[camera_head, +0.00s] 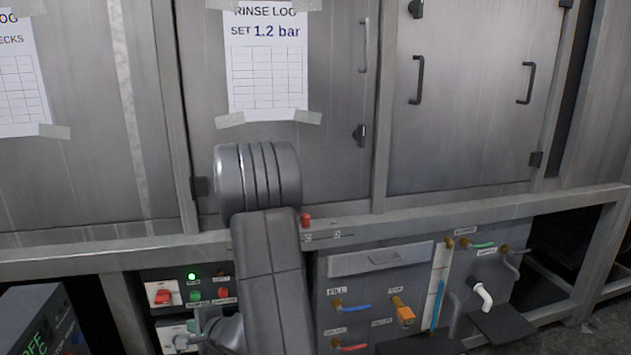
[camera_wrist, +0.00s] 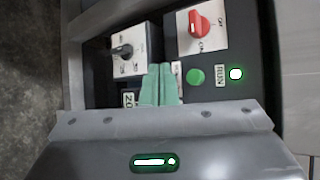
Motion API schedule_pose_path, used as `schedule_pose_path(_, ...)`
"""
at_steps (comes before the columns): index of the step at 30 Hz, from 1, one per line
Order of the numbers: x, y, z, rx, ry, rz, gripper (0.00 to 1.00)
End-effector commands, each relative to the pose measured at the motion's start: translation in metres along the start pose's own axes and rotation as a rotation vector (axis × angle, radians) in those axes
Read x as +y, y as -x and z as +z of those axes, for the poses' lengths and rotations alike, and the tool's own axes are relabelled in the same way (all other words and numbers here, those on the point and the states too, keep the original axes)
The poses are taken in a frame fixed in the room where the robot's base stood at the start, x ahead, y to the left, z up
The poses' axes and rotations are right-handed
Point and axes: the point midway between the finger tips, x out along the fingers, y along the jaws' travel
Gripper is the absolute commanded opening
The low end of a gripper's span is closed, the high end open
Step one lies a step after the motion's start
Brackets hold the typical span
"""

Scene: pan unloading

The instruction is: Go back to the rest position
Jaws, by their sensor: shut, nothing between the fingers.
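My gripper (camera_wrist: 161,84) shows in the wrist view as two green fingers held together, shut and empty. It is in front of a dark control panel (camera_wrist: 262,60), beside a white plate with a black rotary switch (camera_wrist: 122,51). Whether the fingertips touch the panel I cannot tell. In the head view my grey arm stands in the lower middle, and its wrist end reaches left towards the same panel.
The panel carries a red rotary switch (camera_head: 162,296), a lit green lamp (camera_head: 191,276) and a green button (camera_head: 195,295). To the right are a drawer (camera_head: 378,258), an orange valve handle (camera_head: 403,312) and a white spout (camera_head: 483,296). Steel cabinet doors (camera_head: 465,100) stand above.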

Motion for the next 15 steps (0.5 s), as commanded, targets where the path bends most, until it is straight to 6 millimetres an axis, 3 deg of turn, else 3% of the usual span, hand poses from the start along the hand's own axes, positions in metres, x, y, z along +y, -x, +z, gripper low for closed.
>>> schedule_pose_path(9, -0.024, -0.027, -0.021, 0.001, -0.001, 0.002, 0.0)
schedule_pose_path(15, -0.016, -0.031, -0.021, -0.003, 0.002, -0.002, 0.0)
